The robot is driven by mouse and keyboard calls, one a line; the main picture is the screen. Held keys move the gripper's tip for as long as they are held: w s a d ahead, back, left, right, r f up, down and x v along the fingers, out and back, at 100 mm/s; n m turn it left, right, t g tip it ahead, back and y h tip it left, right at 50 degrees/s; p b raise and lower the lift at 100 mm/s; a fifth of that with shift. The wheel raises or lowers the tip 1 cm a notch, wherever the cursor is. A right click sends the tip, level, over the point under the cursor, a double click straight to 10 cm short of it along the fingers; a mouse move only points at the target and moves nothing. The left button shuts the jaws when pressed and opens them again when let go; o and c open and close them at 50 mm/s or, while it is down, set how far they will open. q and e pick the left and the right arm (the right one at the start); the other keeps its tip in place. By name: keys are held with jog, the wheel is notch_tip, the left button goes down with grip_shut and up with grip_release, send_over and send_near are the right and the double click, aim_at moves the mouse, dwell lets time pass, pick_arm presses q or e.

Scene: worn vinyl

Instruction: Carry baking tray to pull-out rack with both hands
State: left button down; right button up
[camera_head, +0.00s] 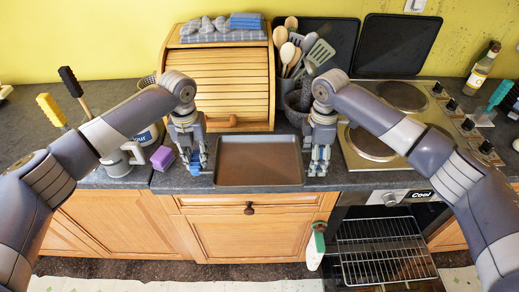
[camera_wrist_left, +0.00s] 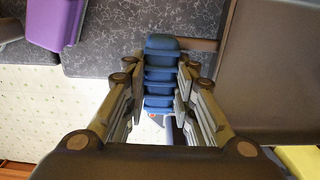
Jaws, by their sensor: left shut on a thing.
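The dark baking tray (camera_head: 259,180) lies on the grey worktop, its front rim near the worktop's front edge. Its left side also shows in the left wrist view (camera_wrist_left: 275,75), joined by a short bar to a ribbed blue grip (camera_wrist_left: 160,75). My left gripper (camera_head: 193,168) is at the tray's left side, shut on this blue grip. The wire pull-out rack (camera_head: 385,250) sticks out of the open oven at lower right.
A wooden bread box (camera_head: 222,75) and a utensil pot (camera_head: 296,103) stand behind the tray. A purple sponge (camera_head: 162,158) lies left of my left gripper. The hob (camera_head: 355,165) is at right.

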pick_arm(q)
jog(key=shift+w, duration=0.2)
pick_arm(e)
jog(key=shift+w+r, duration=0.1)
jog(key=shift+w, duration=0.15)
